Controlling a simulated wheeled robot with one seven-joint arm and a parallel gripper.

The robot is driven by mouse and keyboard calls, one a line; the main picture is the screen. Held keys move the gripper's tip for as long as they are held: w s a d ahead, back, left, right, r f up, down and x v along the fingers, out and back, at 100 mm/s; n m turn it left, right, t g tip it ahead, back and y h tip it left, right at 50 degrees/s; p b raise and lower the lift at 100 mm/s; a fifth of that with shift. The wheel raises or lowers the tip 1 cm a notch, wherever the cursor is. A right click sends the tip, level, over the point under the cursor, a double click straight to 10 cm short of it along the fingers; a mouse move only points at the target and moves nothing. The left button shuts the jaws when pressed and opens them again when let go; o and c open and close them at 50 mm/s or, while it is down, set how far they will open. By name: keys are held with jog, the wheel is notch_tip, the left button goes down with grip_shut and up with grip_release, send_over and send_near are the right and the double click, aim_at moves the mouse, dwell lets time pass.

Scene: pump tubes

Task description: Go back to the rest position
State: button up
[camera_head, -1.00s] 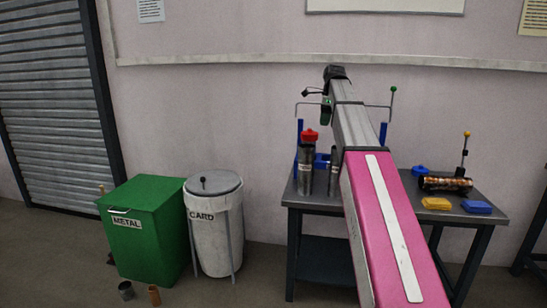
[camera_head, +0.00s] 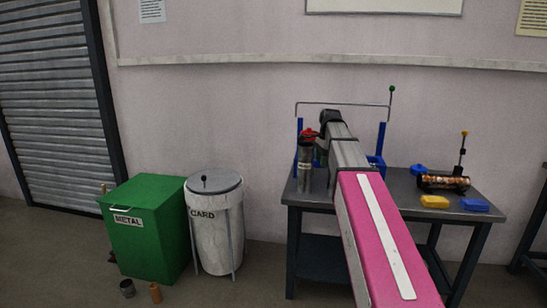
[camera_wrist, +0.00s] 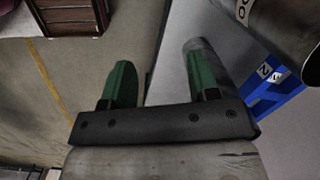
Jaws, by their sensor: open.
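My gripper (camera_wrist: 161,82) shows in the wrist view with its two green fingers apart and nothing visible between them. A grey cylindrical shape (camera_wrist: 194,44) lies just behind the right finger; I cannot tell whether they touch. The fingers are mostly hidden there. A metal cylinder (camera_wrist: 290,28) with a partly cut-off label fills the upper right of the wrist view.
A blue labelled holder (camera_wrist: 272,92) is close to the gripper's right. A thin frame (camera_head: 340,104) with blue posts rises behind the arm. Green METAL (camera_head: 150,238) and white CARD (camera_head: 217,235) bins stand left.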

jog(key=s+f+n, duration=0.5)
jog(key=s+f, duration=0.3)
jog(key=f, duration=0.3)
jog(key=s+f+n+h, duration=0.1)
jog(key=s+f+n, duration=0.4)
jog(key=s+f, duration=0.3)
jog(key=s+a+f+n, duration=0.1)
jog(key=s+f+n, duration=0.4)
jog(key=s+f, duration=0.4)
notch_tip(320, 180, down, 7)
jog(key=shift+r, duration=0.2)
jog(key=shift+o, duration=0.3)
